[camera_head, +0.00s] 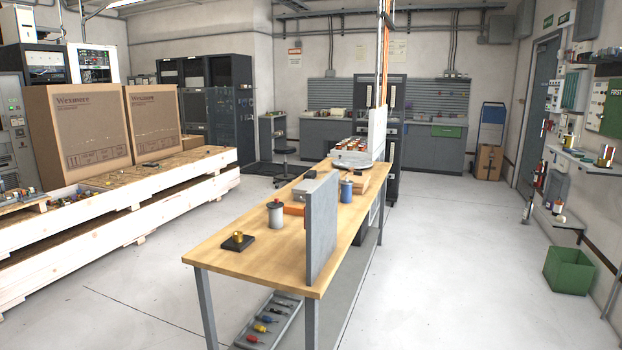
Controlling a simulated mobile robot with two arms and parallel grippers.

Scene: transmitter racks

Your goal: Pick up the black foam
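A flat black square pad (232,245), which looks like the black foam, lies near the front left corner of the wooden workbench (215,257). A small brass-coloured cylinder (239,236) stands on it. A grey canister with a red top (275,214) stands on the bench behind and to the right of the pad, apart from it. Neither of my grippers is in view.
An upright grey panel (322,228) stands at the bench's right edge. A blue cylinder (347,191) and an orange box (294,209) are farther back. A tool tray (270,322) sits below. Wooden crating (110,216) is at left, a green bin (569,271) at right. The floor between is clear.

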